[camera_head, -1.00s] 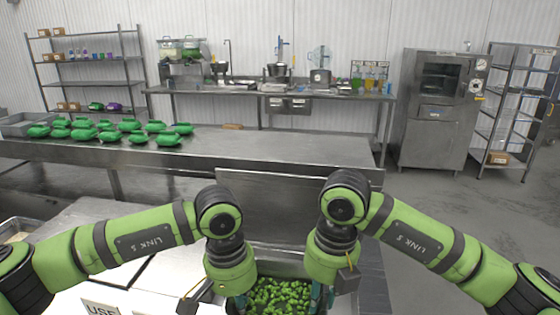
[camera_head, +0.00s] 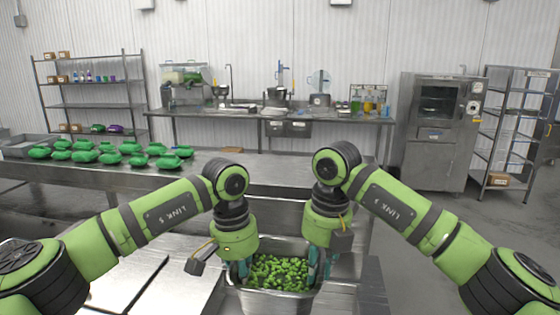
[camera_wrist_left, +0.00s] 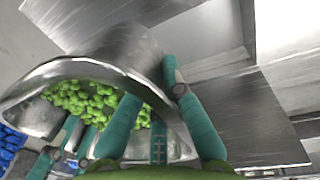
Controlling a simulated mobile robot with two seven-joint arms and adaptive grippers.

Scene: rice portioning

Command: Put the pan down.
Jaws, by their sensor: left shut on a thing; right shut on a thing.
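A deep metal pan (camera_head: 272,301) full of small green pieces (camera_head: 278,271) is between my two grippers, at the bottom middle of the head view. My left gripper (camera_head: 240,268) is shut on the pan's left side. My right gripper (camera_head: 318,266) is shut on its right side. In the left wrist view the pan's rim (camera_wrist_left: 75,66) runs between the teal fingers of my left gripper (camera_wrist_left: 150,110), with the green pieces inside. The pan's underside is hidden, so I cannot tell whether it touches the surface below.
A steel counter (camera_head: 125,279) lies to the left of the pan. A long steel table (camera_head: 215,165) with several green bowls (camera_head: 130,147) stands ahead. A steel oven (camera_head: 433,130) and a shelf rack (camera_head: 505,135) stand at the back right, with open floor (camera_head: 480,230) before them.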

